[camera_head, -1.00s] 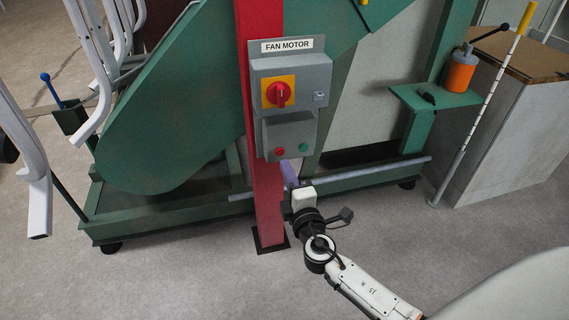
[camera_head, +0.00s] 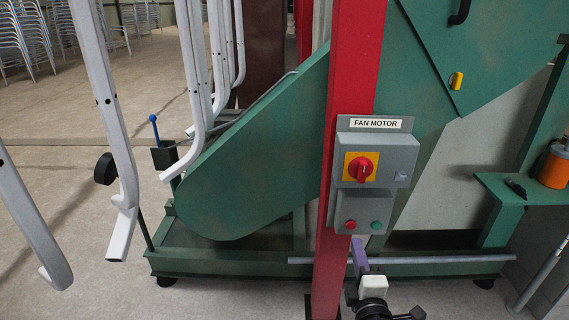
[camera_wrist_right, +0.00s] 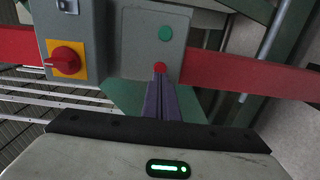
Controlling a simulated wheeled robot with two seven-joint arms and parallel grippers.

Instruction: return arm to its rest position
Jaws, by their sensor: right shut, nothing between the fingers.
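My right gripper (camera_head: 359,251) is at the lower middle of the head view, just below the fan motor control box (camera_head: 374,168) on the red post. Its purple fingers are together and empty. In the right wrist view the shut fingers (camera_wrist_right: 162,100) point at the red button (camera_wrist_right: 160,68) on the lower box; I cannot tell whether the tips touch it. The green button (camera_wrist_right: 166,33) is beside it. The red rotary switch (camera_head: 360,168) sits on a yellow plate above the buttons. My left gripper is not in view.
The red post (camera_head: 349,60) stands in front of the green machine (camera_head: 260,150). White chair frames (camera_head: 108,110) hang at the left. A small green shelf (camera_head: 520,190) with an orange container (camera_head: 554,166) is at the right. Bare floor (camera_head: 90,270) shows at lower left.

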